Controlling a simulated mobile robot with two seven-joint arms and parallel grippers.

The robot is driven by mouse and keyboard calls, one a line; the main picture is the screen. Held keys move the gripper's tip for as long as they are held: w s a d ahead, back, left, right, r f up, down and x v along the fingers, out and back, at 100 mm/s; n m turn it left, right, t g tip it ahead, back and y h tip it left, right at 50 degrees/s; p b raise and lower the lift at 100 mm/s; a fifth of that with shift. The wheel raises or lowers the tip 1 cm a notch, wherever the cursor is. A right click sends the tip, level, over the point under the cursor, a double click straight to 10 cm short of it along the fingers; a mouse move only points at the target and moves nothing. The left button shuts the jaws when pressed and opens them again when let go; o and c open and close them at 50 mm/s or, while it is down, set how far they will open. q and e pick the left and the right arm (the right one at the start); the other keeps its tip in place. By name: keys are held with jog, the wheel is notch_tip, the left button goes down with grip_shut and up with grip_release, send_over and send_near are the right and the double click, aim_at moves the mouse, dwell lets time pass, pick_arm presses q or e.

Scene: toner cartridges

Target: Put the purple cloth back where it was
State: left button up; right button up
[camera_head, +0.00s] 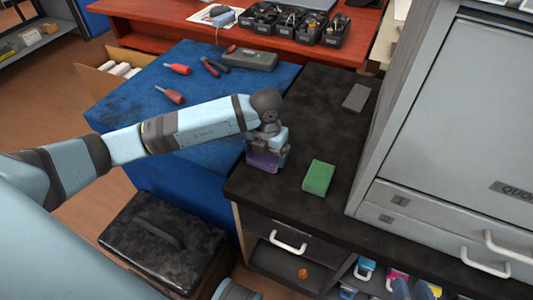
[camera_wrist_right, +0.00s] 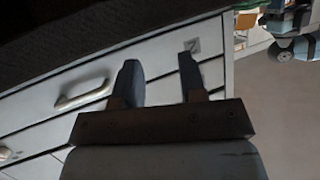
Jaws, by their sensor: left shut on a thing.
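The purple cloth (camera_head: 264,161) is at the left edge of the dark countertop (camera_head: 320,113), below my left gripper (camera_head: 266,148) in the head view. My left gripper is shut on the cloth, and its wrist hides part of it. I cannot tell whether the cloth touches the countertop. My right gripper (camera_wrist_right: 160,82) shows in the right wrist view, with its two fingers apart and nothing between them. It faces grey drawer fronts with a pale handle (camera_wrist_right: 82,96).
A green sponge (camera_head: 318,177) and a grey block (camera_head: 356,97) lie on the countertop. A large grey machine (camera_head: 450,110) stands at right. A blue-covered table (camera_head: 130,105) with red-handled tools is at left. A black box (camera_head: 160,240) sits below. The countertop between sponge and block is clear.

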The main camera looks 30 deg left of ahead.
pick_arm(q)
jog(key=shift+f, duration=0.1)
jog(key=o, duration=0.6)
jog(key=shift+r, duration=0.2)
notch_tip(320, 180, up, 12)
jog(key=p, duration=0.2)
jog(key=shift+p, duration=0.35)
pick_arm(e)
jog(key=shift+s+d+f+g+h, duration=0.15)
jog(key=shift+s+d+f+g, duration=0.2)
jog(key=shift+f, duration=0.25)
jog(key=shift+s+d+f+g+h, duration=0.2)
jog(key=shift+d+f+g, duration=0.15)
jog(key=shift+f, duration=0.2)
jog(key=shift+r, duration=0.2)
